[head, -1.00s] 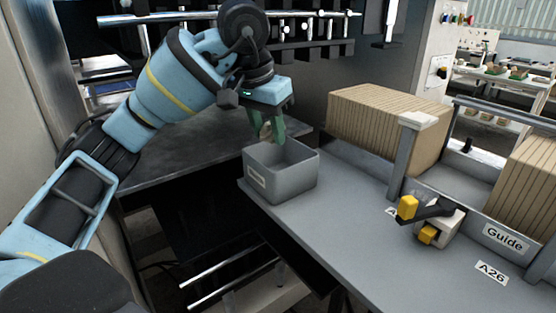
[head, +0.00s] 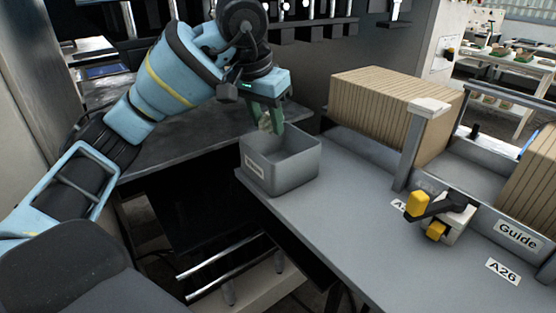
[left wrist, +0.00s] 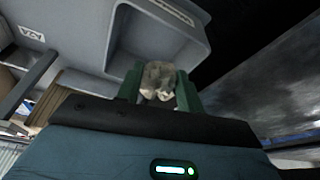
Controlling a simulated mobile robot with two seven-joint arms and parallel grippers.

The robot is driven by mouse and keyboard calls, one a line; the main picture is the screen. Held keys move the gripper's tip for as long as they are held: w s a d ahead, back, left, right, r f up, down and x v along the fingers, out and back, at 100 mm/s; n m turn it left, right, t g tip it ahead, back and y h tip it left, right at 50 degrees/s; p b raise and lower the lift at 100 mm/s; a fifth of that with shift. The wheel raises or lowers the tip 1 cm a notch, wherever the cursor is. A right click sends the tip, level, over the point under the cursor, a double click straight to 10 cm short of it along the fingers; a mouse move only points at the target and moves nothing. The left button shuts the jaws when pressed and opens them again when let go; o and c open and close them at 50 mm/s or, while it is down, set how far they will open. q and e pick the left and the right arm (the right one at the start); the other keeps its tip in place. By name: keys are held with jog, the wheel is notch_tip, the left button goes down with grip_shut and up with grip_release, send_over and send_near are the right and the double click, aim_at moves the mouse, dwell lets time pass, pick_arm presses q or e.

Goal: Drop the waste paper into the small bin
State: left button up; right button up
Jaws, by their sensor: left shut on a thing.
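The small bin (head: 290,172) is a grey open box with a white label, standing at the left corner of the grey worktop. My left gripper (head: 270,124) has green fingers pointing down at the bin's back rim. It is shut on the waste paper (head: 265,122), a crumpled beige wad mostly hidden by the fingers in the head view. In the left wrist view the waste paper (left wrist: 158,80) sits between the two green fingertips, with the bin (left wrist: 160,32) just beyond it. My right gripper is not in view.
Brown cardboard stacks (head: 388,108) stand in the rack behind the worktop (head: 345,215). A yellow-and-black clamp (head: 437,211) sits by the "Guide" label (head: 517,235). A dark table (head: 165,150) lies left of the bin, with a dark gap and metal rails (head: 235,268) below.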

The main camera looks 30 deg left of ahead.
pick_arm(q)
jog(key=shift+f, duration=1.55)
jog(key=o, duration=1)
jog(key=shift+s+r, duration=0.1)
jog(key=shift+r, duration=0.3)
jog(key=v, duration=0.4)
jog(key=shift+s+r, duration=0.1)
jog(key=shift+r, duration=0.3)
jog(key=shift+v, duration=0.9)
